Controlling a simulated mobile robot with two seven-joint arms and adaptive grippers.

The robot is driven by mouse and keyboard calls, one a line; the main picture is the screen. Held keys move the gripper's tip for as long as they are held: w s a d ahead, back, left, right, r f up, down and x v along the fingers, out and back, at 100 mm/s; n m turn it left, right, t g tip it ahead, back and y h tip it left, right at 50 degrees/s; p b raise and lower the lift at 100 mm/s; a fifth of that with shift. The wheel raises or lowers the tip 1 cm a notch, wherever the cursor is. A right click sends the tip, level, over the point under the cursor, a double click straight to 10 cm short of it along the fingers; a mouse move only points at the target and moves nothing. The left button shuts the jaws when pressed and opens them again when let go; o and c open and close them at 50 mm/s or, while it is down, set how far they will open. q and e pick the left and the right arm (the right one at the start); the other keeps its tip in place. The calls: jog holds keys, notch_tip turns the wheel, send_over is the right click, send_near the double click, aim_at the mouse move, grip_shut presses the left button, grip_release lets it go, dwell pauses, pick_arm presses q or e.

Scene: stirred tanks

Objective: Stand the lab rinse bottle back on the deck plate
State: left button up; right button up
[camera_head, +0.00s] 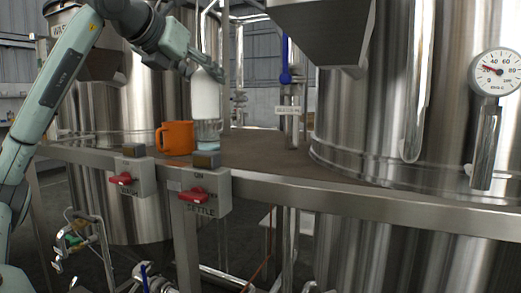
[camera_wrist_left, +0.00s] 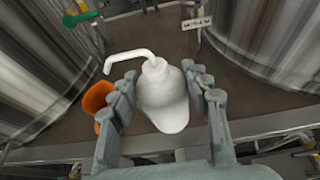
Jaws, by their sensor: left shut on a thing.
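The lab rinse bottle is white with a bent spout; in the head view its white body (camera_head: 206,97) hangs below my left gripper (camera_head: 205,70), above the deck plate (camera_head: 262,150). In the left wrist view the bottle (camera_wrist_left: 165,98) sits between the two fingers of my left gripper (camera_wrist_left: 163,85), which is shut on it. Its spout points left in that view. A clear, bluish shape (camera_head: 207,132) shows directly below the bottle; I cannot tell whether it is a separate vessel. The bottle looks roughly upright. My right gripper is in neither view.
An orange mug (camera_head: 176,138) stands on the deck plate just left of the bottle. Two switch boxes with red handles, one a grey box (camera_head: 203,190), sit along the front rail. Large steel tanks (camera_head: 385,90) flank the deck. The deck right of the bottle looks clear.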

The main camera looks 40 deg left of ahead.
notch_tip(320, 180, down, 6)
jog(key=p, duration=0.3)
pick_arm(q)
jog(key=w+d+f+b, duration=0.1)
jog(key=w+d+f, duration=0.1)
jog(key=w+f, duration=0.1)
jog(key=w+d+f+b, duration=0.1)
jog(key=w+d+f, duration=0.1)
jog(key=w+f, duration=0.1)
jog(key=w+d+f, duration=0.1)
jog(key=w+f, duration=0.1)
jog(key=f, duration=0.2)
jog(key=shift+w+d+f+b, duration=0.15)
jog(key=shift+w+d+b, duration=0.25)
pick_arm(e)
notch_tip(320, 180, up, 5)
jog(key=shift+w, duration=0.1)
pick_arm(q)
jog(key=shift+f, duration=0.1)
jog(key=o, duration=1.4)
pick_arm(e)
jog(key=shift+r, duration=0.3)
